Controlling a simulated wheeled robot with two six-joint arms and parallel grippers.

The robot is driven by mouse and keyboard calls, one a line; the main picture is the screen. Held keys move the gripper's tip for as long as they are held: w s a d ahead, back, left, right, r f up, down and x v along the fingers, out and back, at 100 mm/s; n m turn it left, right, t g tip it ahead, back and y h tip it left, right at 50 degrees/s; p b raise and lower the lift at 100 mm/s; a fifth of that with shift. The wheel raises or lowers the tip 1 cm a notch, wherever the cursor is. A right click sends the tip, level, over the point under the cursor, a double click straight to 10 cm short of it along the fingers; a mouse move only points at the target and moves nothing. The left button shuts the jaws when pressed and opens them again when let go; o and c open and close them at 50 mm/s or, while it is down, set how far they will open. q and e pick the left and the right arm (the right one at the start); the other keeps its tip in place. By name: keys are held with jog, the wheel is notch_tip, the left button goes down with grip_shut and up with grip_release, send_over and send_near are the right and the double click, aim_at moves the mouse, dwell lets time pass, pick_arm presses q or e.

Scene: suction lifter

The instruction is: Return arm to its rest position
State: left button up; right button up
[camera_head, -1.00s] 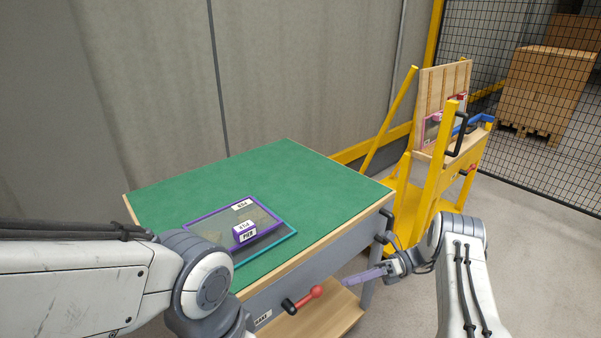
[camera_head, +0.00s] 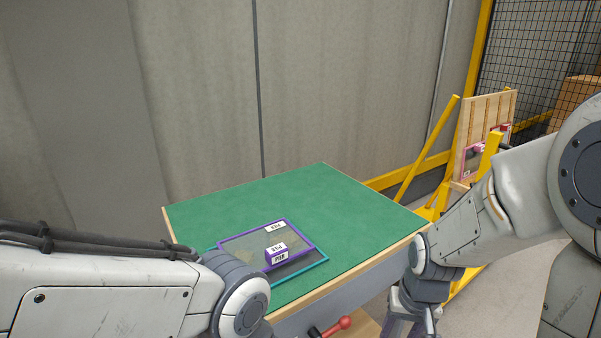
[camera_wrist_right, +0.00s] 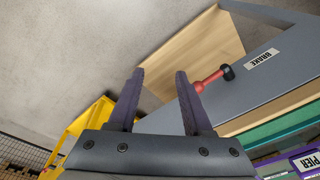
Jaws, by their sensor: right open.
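My right arm (camera_head: 490,215) comes in from the right edge of the head view and bends down past the table's right corner. My right gripper (camera_wrist_right: 158,73) is open in the right wrist view, with nothing between its two dark purple fingers. In the head view only part of it shows at the bottom edge. My left arm (camera_head: 110,295) crosses the lower left of the head view; its gripper is out of sight.
A green-topped table (camera_head: 320,195) bears a purple-framed panel (camera_head: 240,242) with a labelled purple block (camera_head: 276,256). A yellow stand (camera_head: 405,155) holds a wooden board (camera_head: 487,125) at right. Floor shows between table and stand.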

jog(key=s+a+r+n+g, duration=0.1)
jog(key=s+a+r+n, duration=0.35)
jog(key=s+a, duration=0.3)
jog(key=s+a+r+n, duration=0.3)
jog(key=s+a+n, duration=0.2)
jog(key=s+a, duration=0.25)
notch_tip(320, 180, up, 17)
jog(key=p, duration=1.7)
jog(key=shift+w+d+y+p, duration=0.15)
jog(key=shift+d+y+p, duration=0.2)
jog(key=shift+d, duration=0.1)
